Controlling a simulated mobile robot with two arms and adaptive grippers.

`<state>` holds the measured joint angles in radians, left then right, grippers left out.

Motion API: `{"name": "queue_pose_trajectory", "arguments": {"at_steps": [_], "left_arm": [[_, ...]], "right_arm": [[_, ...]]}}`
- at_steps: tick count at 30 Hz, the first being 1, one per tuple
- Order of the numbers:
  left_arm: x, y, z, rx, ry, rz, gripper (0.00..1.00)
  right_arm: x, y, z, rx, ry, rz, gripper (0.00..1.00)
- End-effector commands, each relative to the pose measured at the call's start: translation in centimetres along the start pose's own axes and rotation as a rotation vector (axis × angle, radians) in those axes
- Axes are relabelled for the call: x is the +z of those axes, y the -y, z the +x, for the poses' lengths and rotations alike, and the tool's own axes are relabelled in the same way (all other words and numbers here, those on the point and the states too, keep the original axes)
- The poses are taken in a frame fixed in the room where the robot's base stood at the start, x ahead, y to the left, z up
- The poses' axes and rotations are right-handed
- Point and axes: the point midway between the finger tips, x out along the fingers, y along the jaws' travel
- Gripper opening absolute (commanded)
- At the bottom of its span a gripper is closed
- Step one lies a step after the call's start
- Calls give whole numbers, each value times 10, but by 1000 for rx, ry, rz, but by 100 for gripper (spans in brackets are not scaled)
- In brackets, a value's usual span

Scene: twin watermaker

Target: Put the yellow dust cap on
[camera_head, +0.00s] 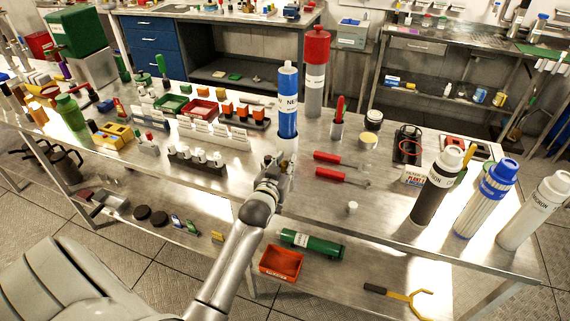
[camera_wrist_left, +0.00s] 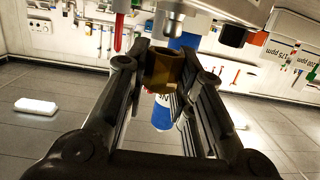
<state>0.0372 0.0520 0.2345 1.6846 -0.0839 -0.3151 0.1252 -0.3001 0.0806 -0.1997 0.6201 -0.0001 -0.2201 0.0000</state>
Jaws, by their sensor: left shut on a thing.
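My left gripper (camera_head: 278,165) is over the middle of the bench, in front of the blue cylinder (camera_head: 288,100). In the left wrist view, which appears upside down, its fingers (camera_wrist_left: 160,75) are shut on a dull yellow-brown cap (camera_wrist_left: 161,66), which I take to be the yellow dust cap. A bright metal fitting (camera_wrist_left: 168,14) shows just past the cap at the top of that view; I cannot tell whether they touch. In the head view my gripper hides the cap and the fitting. My right gripper is not in view.
A red-topped grey cylinder (camera_head: 315,80) stands behind the blue one. Two red-handled screwdrivers (camera_head: 338,174) lie to the right. Black, blue and white cylinders (camera_head: 438,185) stand at the right edge. White fittings in a rack (camera_head: 198,165) are at the left.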

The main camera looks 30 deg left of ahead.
Motion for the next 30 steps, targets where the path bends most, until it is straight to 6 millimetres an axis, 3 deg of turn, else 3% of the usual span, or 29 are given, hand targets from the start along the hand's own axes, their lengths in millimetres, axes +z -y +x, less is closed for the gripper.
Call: {"name": "queue_pose_trajectory", "arguments": {"at_steps": [30], "left_arm": [[26, 0, 4, 0, 1, 0, 15]], "right_arm": [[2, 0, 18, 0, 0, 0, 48]]}}
